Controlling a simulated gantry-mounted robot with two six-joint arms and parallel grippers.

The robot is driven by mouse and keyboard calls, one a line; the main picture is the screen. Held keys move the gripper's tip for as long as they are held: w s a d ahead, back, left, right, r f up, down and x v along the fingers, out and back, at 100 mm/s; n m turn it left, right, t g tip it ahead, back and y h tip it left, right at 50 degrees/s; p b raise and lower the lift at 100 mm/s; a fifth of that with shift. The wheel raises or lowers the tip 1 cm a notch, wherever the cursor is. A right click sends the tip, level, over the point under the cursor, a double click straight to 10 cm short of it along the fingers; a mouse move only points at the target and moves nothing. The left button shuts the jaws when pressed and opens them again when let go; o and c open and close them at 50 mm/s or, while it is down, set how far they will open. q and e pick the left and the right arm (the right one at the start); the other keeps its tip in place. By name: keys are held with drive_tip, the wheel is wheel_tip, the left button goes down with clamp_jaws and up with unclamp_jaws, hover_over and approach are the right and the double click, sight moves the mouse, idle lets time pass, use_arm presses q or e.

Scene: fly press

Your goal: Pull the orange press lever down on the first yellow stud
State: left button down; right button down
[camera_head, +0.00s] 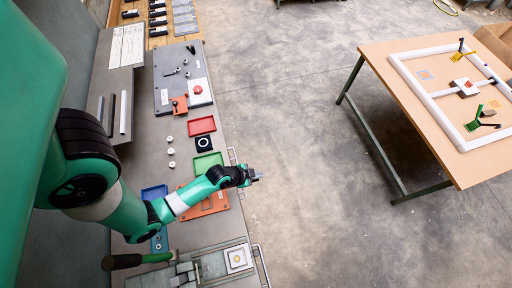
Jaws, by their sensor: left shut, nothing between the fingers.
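My left gripper (255,176) is shut and empty. It hangs over the front edge of the workbench, apart from everything on it. I cannot clearly make out a yellow stud. On the table at right, a white frame (436,102) holds small green and yellow pieces (476,126), too small to identify. My right gripper is not in view.
Red (201,126) and green (208,162) trays lie along the bench near my left arm. A machine with a dark-handled lever (124,262) stands at the bottom. Wire handles (261,266) stick out at the bench edge. Floor between bench and table is clear.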

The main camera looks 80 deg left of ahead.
sight(257, 180)
use_arm(q)
drive_tip(key=f, duration=0.4)
drive_tip(key=shift+s+a, duration=0.35)
drive_tip(key=shift+r, duration=0.1)
drive_tip(key=shift+b, duration=0.35)
wheel_tip(257, 180, down, 2)
drive_tip(key=shift+w+f+b, duration=0.1)
drive_tip(key=shift+w+b, duration=0.05)
drive_tip(key=shift+b, duration=0.75)
drive_tip(key=shift+r, duration=0.2)
drive_tip(key=s+d+r+p, duration=0.1)
drive_tip(key=s+r, duration=0.1)
drive_tip(key=r, duration=0.4)
drive_tip(key=s+d+r+p, duration=0.1)
drive_tip(key=s+r+p, duration=0.1)
drive_tip(key=r, duration=0.4)
drive_tip(key=shift+s+d, duration=0.2)
drive_tip(key=shift+s, duration=0.1)
